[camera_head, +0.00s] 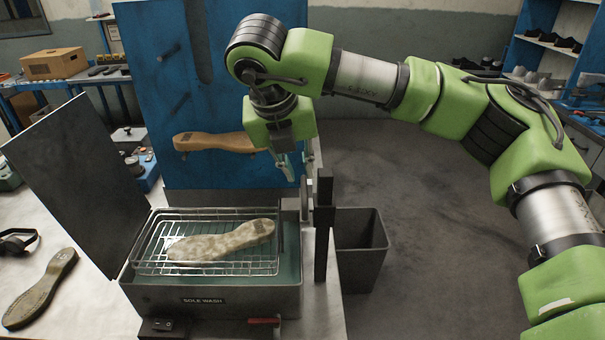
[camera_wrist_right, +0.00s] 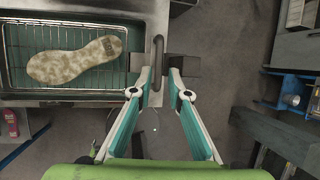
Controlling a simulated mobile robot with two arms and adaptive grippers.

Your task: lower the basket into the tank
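The wire basket (camera_head: 150,258) sits at the top of the grey tank (camera_head: 215,300) labelled "SOLE WASH", with a pale mottled sole (camera_head: 222,242) lying in it. Greenish liquid shows below the wires. In the right wrist view, the basket (camera_wrist_right: 38,80) and sole (camera_wrist_right: 75,62) are at upper left. My right gripper (camera_head: 287,165) points down above the tank's right end. Its teal-padded fingers (camera_wrist_right: 160,80) are apart, with a dark upright handle (camera_wrist_right: 157,60) between or just beyond their tips; contact cannot be told. My left gripper is out of view.
A dark panel (camera_head: 75,175) stands tilted left of the tank. A tall blue panel (camera_head: 220,90) with a tan sole (camera_head: 212,142) rises behind. A black post (camera_head: 322,225) and grey bin (camera_head: 362,250) are at right. A dark sole (camera_head: 40,288) lies at left.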

